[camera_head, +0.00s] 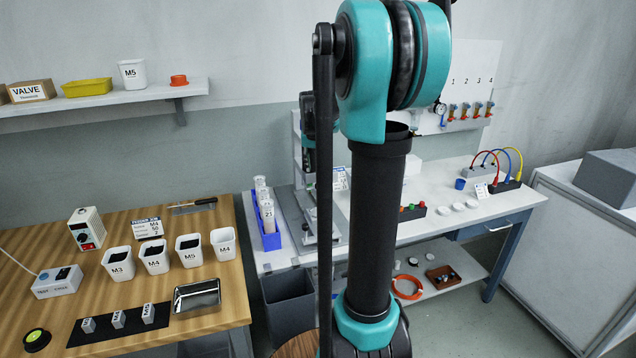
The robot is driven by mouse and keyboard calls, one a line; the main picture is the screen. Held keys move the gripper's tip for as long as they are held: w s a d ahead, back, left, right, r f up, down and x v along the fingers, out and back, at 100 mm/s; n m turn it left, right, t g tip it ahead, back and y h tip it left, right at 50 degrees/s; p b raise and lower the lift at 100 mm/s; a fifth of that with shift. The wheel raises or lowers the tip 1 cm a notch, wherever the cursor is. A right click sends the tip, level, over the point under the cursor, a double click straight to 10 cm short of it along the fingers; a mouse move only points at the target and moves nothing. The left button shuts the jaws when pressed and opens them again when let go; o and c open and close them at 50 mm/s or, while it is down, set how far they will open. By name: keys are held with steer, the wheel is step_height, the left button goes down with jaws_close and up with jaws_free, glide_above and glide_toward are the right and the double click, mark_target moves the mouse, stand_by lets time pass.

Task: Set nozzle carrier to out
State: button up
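A grey-white gantry stand (296,172) is on the left part of the white workbench, with a dark tool head (307,135) near its top. My own teal and black arm stands in front of its right side and hides part of it. I cannot make out the nozzle carrier or its position. A metal base plate (296,212) lies at the foot of the stand. My gripper is outside this view.
The wooden table (215,293) at left holds several white M-labelled cups (120,263), a control box (86,229) and a metal tray (197,295). A blue rack (270,236) stands beside the gantry. A dark bin (289,303) is on the floor between the tables.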

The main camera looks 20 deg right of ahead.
mark_target(319, 184)
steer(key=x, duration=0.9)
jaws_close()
